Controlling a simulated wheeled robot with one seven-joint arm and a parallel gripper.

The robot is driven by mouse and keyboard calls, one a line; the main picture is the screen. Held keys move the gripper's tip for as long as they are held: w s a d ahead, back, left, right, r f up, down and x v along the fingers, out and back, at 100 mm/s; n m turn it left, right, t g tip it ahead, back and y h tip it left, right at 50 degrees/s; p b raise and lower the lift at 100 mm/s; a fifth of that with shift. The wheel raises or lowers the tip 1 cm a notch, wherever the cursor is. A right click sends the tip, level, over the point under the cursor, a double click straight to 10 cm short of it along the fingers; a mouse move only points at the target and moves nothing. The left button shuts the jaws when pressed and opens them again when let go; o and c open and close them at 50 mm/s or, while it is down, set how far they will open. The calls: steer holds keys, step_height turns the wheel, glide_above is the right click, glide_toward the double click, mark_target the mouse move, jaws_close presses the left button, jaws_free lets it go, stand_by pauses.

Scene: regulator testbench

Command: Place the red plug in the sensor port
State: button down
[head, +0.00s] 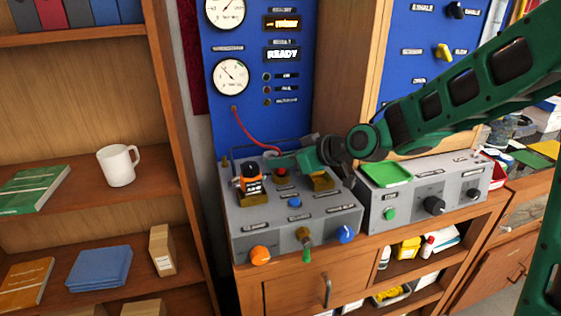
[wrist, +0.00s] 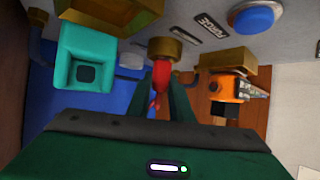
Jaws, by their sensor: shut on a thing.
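The red plug (wrist: 160,76) is between the two fingers of my gripper (wrist: 163,92) in the wrist view, and the fingers are shut on it. Its tip meets a round brass port (wrist: 165,48) on the grey bench top; I cannot tell how deep it sits. In the head view my gripper (head: 283,164) is low over the back of the grey test bench (head: 240,218). A red cable (head: 259,139) runs from below the lower gauge down to it. The gripper hides most of the plug and port there.
An orange and black device (head: 251,181) sits in a left brass cradle, close beside the fingers in the wrist view (wrist: 228,92). A teal block (wrist: 86,55) is near the fingers. A blue button (head: 295,202) lies in front.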

steer(key=c, duration=1.6)
jaws_free()
steer(key=v, duration=1.2)
steer(key=shift+f, duration=0.1)
